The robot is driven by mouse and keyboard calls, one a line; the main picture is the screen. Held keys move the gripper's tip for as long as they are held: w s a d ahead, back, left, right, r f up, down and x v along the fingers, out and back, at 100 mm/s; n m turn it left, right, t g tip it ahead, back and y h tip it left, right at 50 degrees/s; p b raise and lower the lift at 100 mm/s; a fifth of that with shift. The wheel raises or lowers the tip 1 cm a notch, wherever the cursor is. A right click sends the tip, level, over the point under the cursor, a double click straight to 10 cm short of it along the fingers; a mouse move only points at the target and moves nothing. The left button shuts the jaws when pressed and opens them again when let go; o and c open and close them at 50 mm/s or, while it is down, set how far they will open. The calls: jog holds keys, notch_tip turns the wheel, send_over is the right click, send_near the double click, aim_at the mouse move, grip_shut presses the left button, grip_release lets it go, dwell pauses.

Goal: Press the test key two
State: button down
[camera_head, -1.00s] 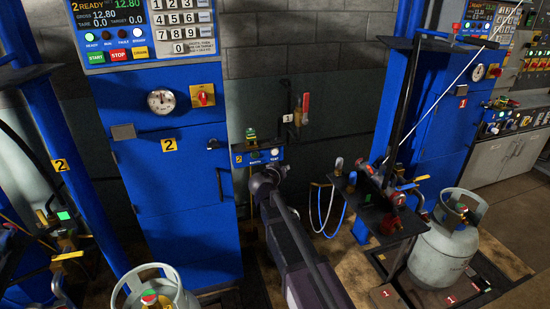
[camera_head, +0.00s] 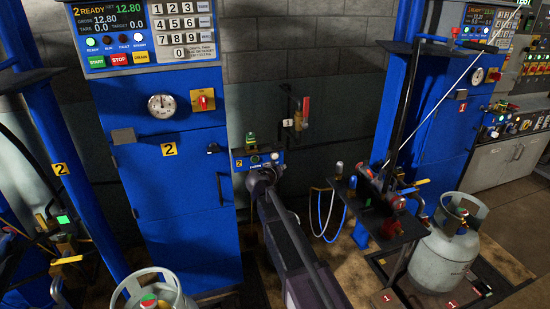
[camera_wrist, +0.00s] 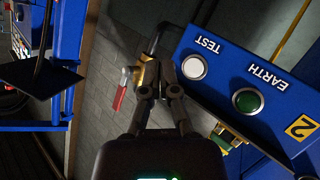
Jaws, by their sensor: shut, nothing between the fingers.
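The test key is a round white button (camera_wrist: 194,67) marked TEST on a blue control box (camera_wrist: 240,85) with a yellow number 2 plate. The wrist view shows it upside down, beside a green EARTH button (camera_wrist: 247,101). The box also shows in the head view (camera_head: 238,165), partly covered by my arm. My gripper (camera_wrist: 159,88) is shut and empty. In the wrist view its fingertips appear just left of and slightly below the white button. Whether they touch the box cannot be told. In the head view my gripper (camera_head: 263,177) is at the box's lower edge.
Blue cabinet two (camera_head: 175,205) stands left, with a keypad and gauge. A dark shelf with fittings (camera_head: 385,215) and a grey gas cylinder (camera_head: 443,250) are right. Hoses hang between.

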aim_at(278, 157)
jog(key=shift+w+a, duration=0.25)
jog(key=shift+w, duration=0.6)
jog(key=shift+w+a, duration=0.25)
jog(key=shift+w, duration=0.65)
jog(key=shift+w+a, duration=0.25)
jog(key=shift+w, duration=0.6)
jog(key=shift+w+a, duration=0.2)
jog(key=shift+w, duration=0.55)
dwell(0.5)
jog(key=shift+s, duration=0.1)
jog(key=shift+s+d, duration=0.25)
jog(key=shift+s, duration=0.45)
dwell(0.4)
jog(key=shift+s+d, duration=0.2)
jog(key=shift+s, duration=0.6)
jog(key=shift+s+d, duration=0.25)
jog(key=shift+s, duration=0.55)
jog(key=shift+s+d, duration=0.2)
jog(key=shift+s, duration=0.6)
